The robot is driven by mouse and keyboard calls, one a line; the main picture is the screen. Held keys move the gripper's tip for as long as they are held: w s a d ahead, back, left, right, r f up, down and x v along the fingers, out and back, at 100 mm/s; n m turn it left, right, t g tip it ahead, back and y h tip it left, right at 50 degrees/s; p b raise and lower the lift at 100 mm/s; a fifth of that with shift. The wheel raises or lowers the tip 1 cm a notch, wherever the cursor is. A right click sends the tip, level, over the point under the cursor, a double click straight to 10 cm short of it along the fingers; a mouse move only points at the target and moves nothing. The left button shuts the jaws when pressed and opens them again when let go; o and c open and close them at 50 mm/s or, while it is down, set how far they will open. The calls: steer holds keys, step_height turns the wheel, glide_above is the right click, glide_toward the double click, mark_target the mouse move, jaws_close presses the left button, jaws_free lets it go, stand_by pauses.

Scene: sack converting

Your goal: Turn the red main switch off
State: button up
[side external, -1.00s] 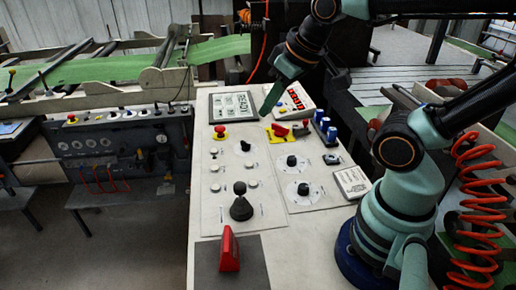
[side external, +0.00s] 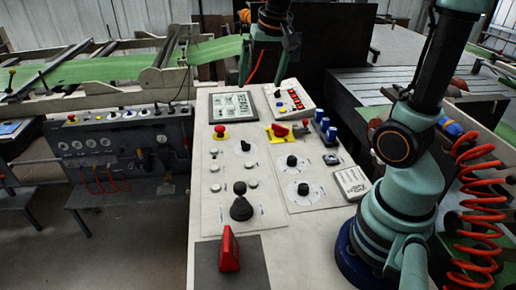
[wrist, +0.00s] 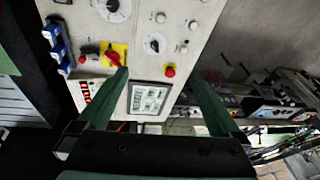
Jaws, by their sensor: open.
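The red main switch (side external: 279,131) is a red rotary handle on a yellow plate, on the white control panel (side external: 215,235). It also shows in the wrist view (wrist: 113,57), close to the tip of one finger in the picture. Its on or off marking is too small to read. My gripper (side external: 263,72) is above the far end of the panel, behind the display, apart from the switch. In the wrist view my gripper (wrist: 160,76) has its two green fingers wide apart with nothing between them.
A red emergency button (side external: 220,130) on yellow stands left of the switch, and blue-capped parts (side external: 326,130) stand right. The READY display (side external: 235,105) and a red-digit unit (side external: 289,96) lie behind. A black joystick (side external: 241,206) and red wedge (side external: 229,250) stand nearer.

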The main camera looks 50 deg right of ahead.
steer(key=w+d+f+m+g, duration=0.1)
steer(key=w+d+f+m, duration=0.15)
steer(key=d, duration=0.25)
steer(key=w+d+f+m+g, duration=0.1)
steer(key=w+d+f+m, duration=0.1)
steer(key=d+f+m, duration=0.3)
steer(key=m+g, duration=0.1)
steer(key=m, duration=0.2)
glide_toward(280, 126)
steer(key=shift+y, duration=0.4)
steer(key=f, duration=0.9)
steer(key=shift+w+d, duration=0.1)
steer(key=shift+d, duration=0.25)
steer(key=c, duration=1.1)
